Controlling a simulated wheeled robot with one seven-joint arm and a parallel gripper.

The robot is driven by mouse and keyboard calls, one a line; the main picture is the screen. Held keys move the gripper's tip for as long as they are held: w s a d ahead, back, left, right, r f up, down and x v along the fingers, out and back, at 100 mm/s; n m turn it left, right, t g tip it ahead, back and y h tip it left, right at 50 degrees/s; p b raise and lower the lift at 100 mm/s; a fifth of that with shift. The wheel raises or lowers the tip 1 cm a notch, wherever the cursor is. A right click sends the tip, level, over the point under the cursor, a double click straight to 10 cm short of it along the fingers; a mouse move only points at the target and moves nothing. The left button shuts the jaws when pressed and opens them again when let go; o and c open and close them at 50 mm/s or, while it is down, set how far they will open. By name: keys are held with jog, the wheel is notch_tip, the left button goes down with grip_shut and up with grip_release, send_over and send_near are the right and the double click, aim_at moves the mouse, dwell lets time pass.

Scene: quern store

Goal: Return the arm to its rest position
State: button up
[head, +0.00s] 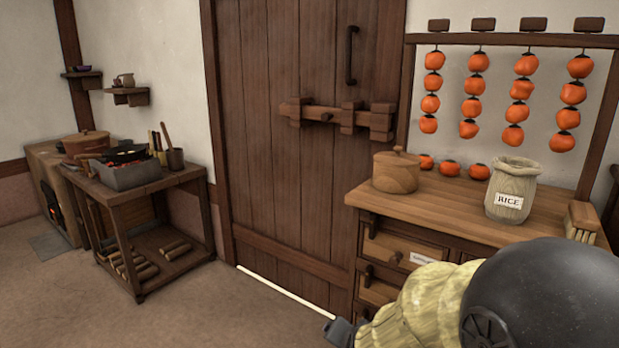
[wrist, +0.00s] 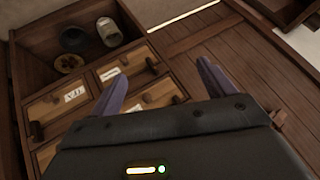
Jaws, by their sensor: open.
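My gripper shows in the head view (head: 341,331) as a small dark tip at the bottom edge, in front of the cabinet's lower left side. In the wrist view my gripper (wrist: 160,80) has its two purple-grey fingers spread wide apart with nothing between them. My arm reaches in from the lower right of the head view, and its dark round joint hides part of the cabinet. The wrist view looks at the drawer fronts (wrist: 64,99) and the plank door (wrist: 215,50), seen at a tilt.
The wooden cabinet (head: 450,205) carries a lidded wooden pot (head: 397,173) and a rice jar (head: 511,190). Strings of orange fruit (head: 470,108) hang above. The barred door (head: 290,150) is closed. A table (head: 180,184) with a grill stands left; floor between is clear.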

jog(key=s+d+r+n+g+p, duration=0.2)
jog(key=s+d+n+g+p, duration=0.45)
jog(key=s, duration=0.65)
notch_tip(320, 180, up, 36)
jog(key=p, duration=3.4)
jog(key=shift+d+r+h, duration=0.15)
jog(key=shift+d+h, duration=0.25)
jog(key=shift+w+t, duration=0.1)
jog(key=shift+t, duration=0.15)
